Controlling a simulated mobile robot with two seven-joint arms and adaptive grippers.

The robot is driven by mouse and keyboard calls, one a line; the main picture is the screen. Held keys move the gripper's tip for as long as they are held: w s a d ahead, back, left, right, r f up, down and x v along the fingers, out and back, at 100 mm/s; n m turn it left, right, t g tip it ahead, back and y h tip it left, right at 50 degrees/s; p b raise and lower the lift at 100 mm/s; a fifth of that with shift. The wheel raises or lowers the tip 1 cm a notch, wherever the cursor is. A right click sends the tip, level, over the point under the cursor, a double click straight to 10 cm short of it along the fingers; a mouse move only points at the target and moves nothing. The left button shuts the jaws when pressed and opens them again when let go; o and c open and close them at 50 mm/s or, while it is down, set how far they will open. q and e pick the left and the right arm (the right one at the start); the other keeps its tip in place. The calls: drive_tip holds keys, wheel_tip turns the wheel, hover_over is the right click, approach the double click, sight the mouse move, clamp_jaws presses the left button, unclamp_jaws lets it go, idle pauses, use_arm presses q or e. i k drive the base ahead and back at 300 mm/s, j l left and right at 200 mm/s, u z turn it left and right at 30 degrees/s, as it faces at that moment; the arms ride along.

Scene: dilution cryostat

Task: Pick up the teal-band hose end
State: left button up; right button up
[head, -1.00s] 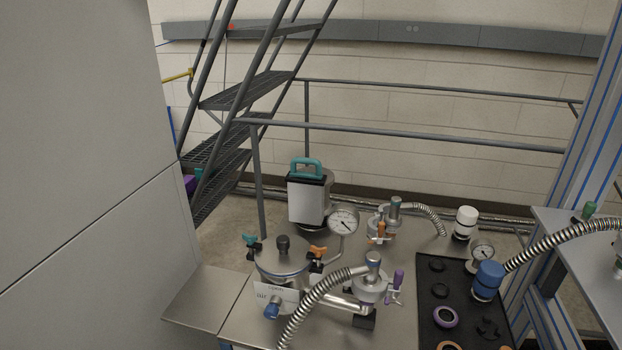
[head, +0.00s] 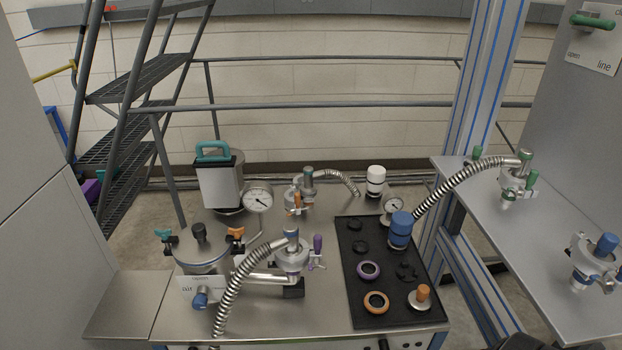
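I cannot make out a teal band on any hose end for certain. A ribbed metal front hose (head: 236,283) runs from a blue-topped valve (head: 291,254) down to the bench's front edge, where its lower end is unclear. A short back hose (head: 340,177) arches from a second valve (head: 307,188) to the bench top. A third hose (head: 455,186) rises from near a blue cylinder (head: 400,231) to a green-topped fitting (head: 516,177) on the right shelf. Neither of my grippers is in view.
A steel bench (head: 315,318) carries a lidded vessel (head: 202,252), a teal-handled canister (head: 220,183), gauges and a black mat (head: 380,291) with rings and an orange-topped part (head: 421,297). A grey right shelf (head: 525,245) holds another blue-topped valve (head: 597,258). Metal stairs (head: 130,110) stand behind.

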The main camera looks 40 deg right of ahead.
sight(308, 185)
drive_tip(key=z, duration=1.1)
